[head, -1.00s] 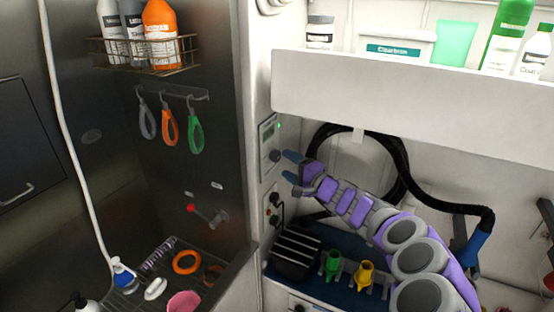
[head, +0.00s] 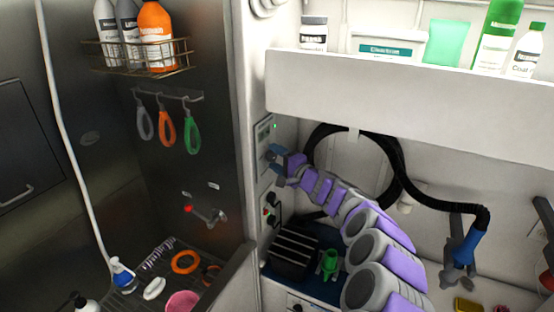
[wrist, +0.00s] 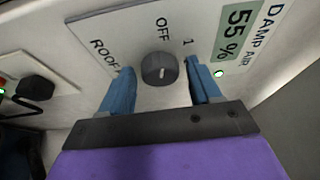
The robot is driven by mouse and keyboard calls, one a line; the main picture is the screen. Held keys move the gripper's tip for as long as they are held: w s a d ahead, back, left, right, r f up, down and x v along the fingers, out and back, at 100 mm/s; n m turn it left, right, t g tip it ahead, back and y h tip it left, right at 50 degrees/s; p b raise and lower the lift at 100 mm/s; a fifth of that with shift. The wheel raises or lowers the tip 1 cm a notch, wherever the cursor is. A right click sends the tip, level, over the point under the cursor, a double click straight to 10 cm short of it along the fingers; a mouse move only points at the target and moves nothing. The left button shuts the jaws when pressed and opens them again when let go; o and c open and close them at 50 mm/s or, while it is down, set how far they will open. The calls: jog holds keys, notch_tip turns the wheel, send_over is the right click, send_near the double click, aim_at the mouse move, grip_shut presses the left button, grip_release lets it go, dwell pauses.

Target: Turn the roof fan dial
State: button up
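The roof fan dial (wrist: 160,68) is a dark round knob on a pale wall panel (wrist: 135,22). "OFF" is printed above it, "1" to its upper right and "ROOF" to its left. My gripper (wrist: 158,70) is open, with one blue finger on each side of the dial. A gap shows between each finger and the knob; I cannot tell how deep the fingertips reach. In the head view my gripper (head: 271,155) is at the panel (head: 263,133) and covers the dial.
A second control box (head: 270,210) with a dark knob sits just below the panel. A white shelf (head: 400,98) overhangs to the right. A black hose (head: 392,165) loops behind my arm. A dark ribbed box (head: 291,252) and a green nozzle (head: 329,264) stand below.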

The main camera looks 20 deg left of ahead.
jog(key=shift+a+f, duration=0.1)
jog(key=shift+a, duration=0.15)
jog(key=c, duration=0.4)
jog(key=shift+f, duration=0.1)
jog(key=c, duration=0.5)
jog(key=shift+o, duration=0.2)
jog(key=shift+d+m, duration=0.1)
jog(key=shift+m, duration=0.2)
jog(key=m+g+h+p, duration=0.1)
jog(key=m+p, duration=0.2)
jog(key=p, duration=0.1)
jog(key=shift+r, duration=0.2)
jog(key=m+g+h+p, duration=0.1)
jog(key=m+p, duration=0.1)
jog(key=p, duration=0.2)
jog(key=shift+w+d+m+p, duration=0.1)
jog(key=shift+m+p, duration=0.2)
jog(key=shift+p, duration=0.05)
jog(key=p, duration=0.1)
jog(key=m+g+p, duration=0.1)
jog(key=p, duration=0.1)
jog(key=shift+f+m, duration=0.2)
jog(key=shift+m, duration=0.1)
jog(key=shift+g, duration=0.3)
